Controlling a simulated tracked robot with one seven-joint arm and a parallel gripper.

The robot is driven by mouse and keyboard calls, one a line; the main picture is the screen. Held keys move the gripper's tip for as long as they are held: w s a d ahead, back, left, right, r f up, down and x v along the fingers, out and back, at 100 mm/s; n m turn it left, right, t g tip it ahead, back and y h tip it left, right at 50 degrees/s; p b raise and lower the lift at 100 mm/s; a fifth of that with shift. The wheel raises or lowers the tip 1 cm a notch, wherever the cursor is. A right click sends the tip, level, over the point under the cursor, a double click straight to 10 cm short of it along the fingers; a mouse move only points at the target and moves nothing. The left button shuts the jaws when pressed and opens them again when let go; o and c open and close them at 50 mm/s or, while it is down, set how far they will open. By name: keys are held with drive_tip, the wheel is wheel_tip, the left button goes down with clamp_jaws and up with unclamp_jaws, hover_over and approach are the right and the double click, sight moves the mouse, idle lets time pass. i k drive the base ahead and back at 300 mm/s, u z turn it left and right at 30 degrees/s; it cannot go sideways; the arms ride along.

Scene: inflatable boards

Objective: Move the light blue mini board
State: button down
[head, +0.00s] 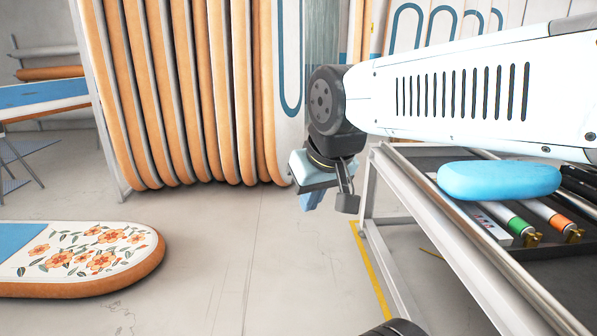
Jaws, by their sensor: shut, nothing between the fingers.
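The light blue mini board (498,180) is a rounded, flat pad lying on top of the metal cart at the right. It rests over a few cylinders and other items on the cart. My gripper (328,201) hangs from my white arm, to the left of the cart's near corner and of the mini board. It points downward over the floor and is shut and empty. A gap separates it from the mini board.
The cart (400,232) has a grey metal frame and a dark tray. Tall orange-edged boards (190,90) stand behind. A flowered board (85,255) lies at left. The middle floor is clear.

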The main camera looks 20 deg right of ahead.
sight(474, 180)
drive_tip(key=z, duration=0.4)
drive_tip(key=i, duration=0.85)
drive_tip(key=z, duration=0.5)
drive_tip(key=k, duration=0.9)
drive_tip(key=z, duration=0.15)
drive_tip(key=i, duration=0.9)
drive_tip(key=u, duration=0.05)
